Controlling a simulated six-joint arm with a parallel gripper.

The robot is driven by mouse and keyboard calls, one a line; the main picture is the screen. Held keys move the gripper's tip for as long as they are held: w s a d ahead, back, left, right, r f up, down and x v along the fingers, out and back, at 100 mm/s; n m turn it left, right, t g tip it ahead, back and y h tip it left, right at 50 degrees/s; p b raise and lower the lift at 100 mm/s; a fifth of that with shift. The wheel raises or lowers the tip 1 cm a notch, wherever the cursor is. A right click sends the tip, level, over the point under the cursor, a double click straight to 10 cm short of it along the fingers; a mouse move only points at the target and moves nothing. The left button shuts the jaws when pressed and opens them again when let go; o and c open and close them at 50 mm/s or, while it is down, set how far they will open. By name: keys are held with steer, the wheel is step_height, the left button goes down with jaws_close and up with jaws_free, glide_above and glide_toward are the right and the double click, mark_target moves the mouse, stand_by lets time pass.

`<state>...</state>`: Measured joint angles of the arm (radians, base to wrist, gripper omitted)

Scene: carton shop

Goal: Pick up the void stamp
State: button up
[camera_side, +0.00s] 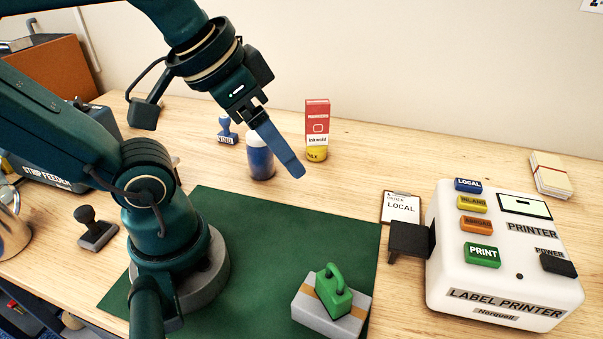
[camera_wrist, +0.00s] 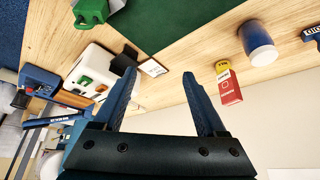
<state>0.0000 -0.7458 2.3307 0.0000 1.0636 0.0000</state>
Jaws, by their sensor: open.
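A small blue stamp (camera_side: 227,129) with a knob handle stands at the back of the table, left of the blue and white container (camera_side: 260,158). The lettering on its light label is too small to read surely. In the wrist view, a blue stamp (camera_wrist: 312,36) is cut off by the right edge. A dark stamp (camera_side: 97,230) stands at the left; its label is not legible. My gripper (camera_side: 297,170) is above the table, in front of the container and the red and yellow pack (camera_side: 317,125). Its blue fingers are apart and empty, as the wrist view (camera_wrist: 159,74) shows.
The label printer (camera_side: 490,270) and an order clipboard (camera_side: 401,208) are at the right. A card stack (camera_side: 550,175) lies far right.

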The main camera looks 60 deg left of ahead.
step_height(320, 180, up, 2)
steer(key=m+g+y, duration=0.1)
steer(key=m+y, duration=1.2)
steer(key=m, duration=1.1)
glide_above(225, 121)
step_height(225, 121, down, 2)
step_height(225, 121, down, 15)
steer(key=shift+s+d+f, duration=0.1)
steer(key=shift+f, duration=0.1)
steer(key=shift+x, duration=2.5)
steer(key=shift+s, duration=0.1)
jaws_close()
